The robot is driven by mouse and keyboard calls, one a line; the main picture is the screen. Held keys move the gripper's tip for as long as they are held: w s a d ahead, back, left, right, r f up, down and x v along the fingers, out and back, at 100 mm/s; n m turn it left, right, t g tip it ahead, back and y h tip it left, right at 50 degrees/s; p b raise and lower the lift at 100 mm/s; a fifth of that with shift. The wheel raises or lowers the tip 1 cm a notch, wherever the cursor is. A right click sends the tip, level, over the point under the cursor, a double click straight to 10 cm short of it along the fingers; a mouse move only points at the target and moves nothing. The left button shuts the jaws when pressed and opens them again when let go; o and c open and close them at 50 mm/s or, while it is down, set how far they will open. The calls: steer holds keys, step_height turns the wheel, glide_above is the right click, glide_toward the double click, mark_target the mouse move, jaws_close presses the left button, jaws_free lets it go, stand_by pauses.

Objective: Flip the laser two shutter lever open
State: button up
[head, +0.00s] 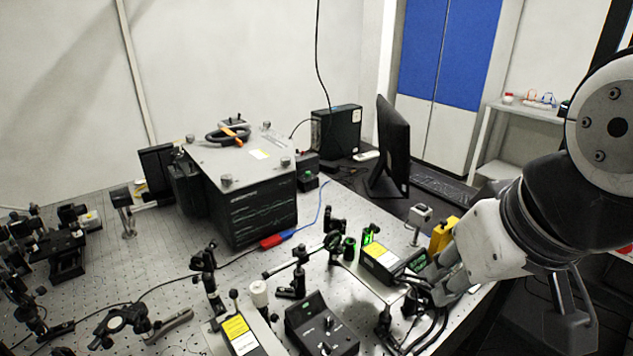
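A black laser box with a yellow and white label (380,254) stands on the right part of the optical bench. A second box with a similar label (240,333) is at the bottom centre. I cannot read which one is laser two, and I cannot make out a shutter lever on either. My gripper (416,280) reaches in from the right, low beside the right end of the first box.
A black controller with knobs (322,325) and a white cylinder (259,293) stand in front. Post-mounted optics (299,268) crowd the middle. A large black instrument (245,200), a monitor (392,148) and a yellow block (443,234) stand behind. The bench's left middle is fairly clear.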

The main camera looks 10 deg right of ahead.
steer(key=shift+w+f+n, duration=0.1)
steer(key=shift+f+n, duration=0.1)
steer(key=shift+n, duration=0.1)
jaws_close()
steer(key=w+a+f+n+t+h, duration=0.1)
steer(key=w+a+f+n+h, duration=0.3)
steer(key=n, duration=0.8)
steer(key=w+a+f+n+h+b, duration=0.1)
steer(key=w+a+f+n+h, duration=0.3)
steer(key=w+a+n, duration=0.5)
steer(key=w+n, duration=0.4)
steer(key=shift+w+a+f+t+h, duration=0.15)
steer(key=shift+w+t+h, duration=0.15)
steer(key=shift+t+h, duration=0.1)
